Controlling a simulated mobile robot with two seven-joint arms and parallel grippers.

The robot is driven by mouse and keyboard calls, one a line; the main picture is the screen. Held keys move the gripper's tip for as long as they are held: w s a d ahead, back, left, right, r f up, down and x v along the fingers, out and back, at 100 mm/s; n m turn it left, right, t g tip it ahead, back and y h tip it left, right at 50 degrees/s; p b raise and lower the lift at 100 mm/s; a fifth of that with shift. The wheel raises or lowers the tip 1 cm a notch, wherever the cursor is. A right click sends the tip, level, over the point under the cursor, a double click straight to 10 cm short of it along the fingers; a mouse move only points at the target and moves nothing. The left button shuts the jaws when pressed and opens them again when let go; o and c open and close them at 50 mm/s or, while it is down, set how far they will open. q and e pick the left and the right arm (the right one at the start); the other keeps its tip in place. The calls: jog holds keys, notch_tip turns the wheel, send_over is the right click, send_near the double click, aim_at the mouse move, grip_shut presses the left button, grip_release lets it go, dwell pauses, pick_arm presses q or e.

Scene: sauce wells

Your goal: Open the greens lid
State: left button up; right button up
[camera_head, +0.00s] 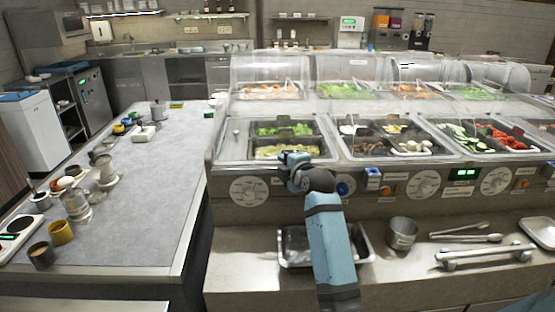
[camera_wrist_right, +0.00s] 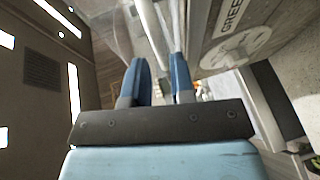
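The front-left well holds chopped greens (camera_head: 285,130) and a paler green food under what looks like a clear lid (camera_head: 230,138), lying low over it. My right gripper (camera_head: 290,158) is at the front edge of this well. In the right wrist view its two blue fingers (camera_wrist_right: 158,75) stand apart, with a pale bar (camera_wrist_right: 150,28) running between them. It looks like the lid's handle, and I cannot tell whether the fingers touch it. A panel with a dial (camera_wrist_right: 237,47) and a label starting "GREE" is beside the fingers. My left gripper is not in view.
Other wells (camera_head: 390,125) with clear covers continue to the right. A metal tray (camera_head: 295,262), a steel cup (camera_head: 402,233) and tongs (camera_head: 465,238) are on the front counter. A grey-topped table (camera_head: 150,190) with cups stands at left.

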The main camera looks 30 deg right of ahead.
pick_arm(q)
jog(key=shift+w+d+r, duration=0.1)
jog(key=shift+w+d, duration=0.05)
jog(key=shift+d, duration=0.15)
pick_arm(e)
jog(key=x, duration=0.4)
jog(key=shift+w+d, duration=0.1)
jog(key=shift+w, duration=0.2)
grip_shut()
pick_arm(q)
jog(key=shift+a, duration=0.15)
